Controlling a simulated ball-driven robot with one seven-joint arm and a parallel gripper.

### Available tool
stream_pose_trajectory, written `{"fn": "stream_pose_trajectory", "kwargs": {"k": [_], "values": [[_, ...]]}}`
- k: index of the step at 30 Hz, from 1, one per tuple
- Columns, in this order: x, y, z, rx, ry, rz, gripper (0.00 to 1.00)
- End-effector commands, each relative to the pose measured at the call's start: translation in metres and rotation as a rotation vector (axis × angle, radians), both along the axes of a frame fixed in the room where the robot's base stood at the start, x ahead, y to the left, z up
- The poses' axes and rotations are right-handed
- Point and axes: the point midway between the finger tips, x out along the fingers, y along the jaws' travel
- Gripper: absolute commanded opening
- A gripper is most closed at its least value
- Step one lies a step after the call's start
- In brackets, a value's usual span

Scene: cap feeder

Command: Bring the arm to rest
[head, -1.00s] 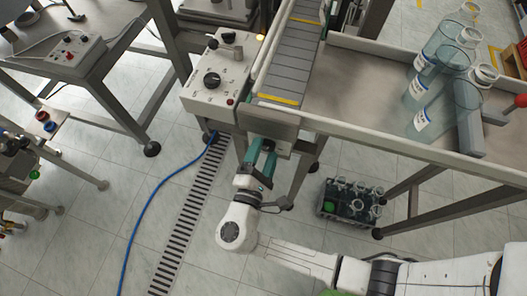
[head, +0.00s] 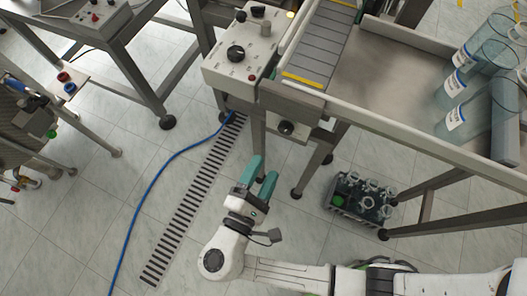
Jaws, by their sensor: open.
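My gripper (head: 259,179) has two teal fingers, spread apart with nothing between them. It is over the tiled floor, in front of and below the conveyor's near end, apart from the machine. My white arm reaches in from the lower right, with its wrist bent near the bottom middle. A dark round knob (head: 286,128) on the machine's underside bracket shows just beyond the fingers.
A control box (head: 237,57) with knobs stands beside the conveyor (head: 325,45). A crate (head: 344,188) of bottles stands on the floor. A blue hose (head: 150,187) and drain grate (head: 190,205) cross the floor.

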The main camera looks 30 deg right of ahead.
Motion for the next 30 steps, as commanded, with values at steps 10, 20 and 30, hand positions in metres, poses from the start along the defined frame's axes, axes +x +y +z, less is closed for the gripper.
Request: {"fn": "stream_pose_trajectory", "kwargs": {"k": [10,20,30], "values": [[0.0,-0.001,0.0,0.003,0.001,-0.003,0.67],[-0.018,-0.101,-0.038,0.425,0.103,-0.34,0.67],[-0.081,-0.173,-0.074,1.183,0.066,-0.77,0.67]]}}
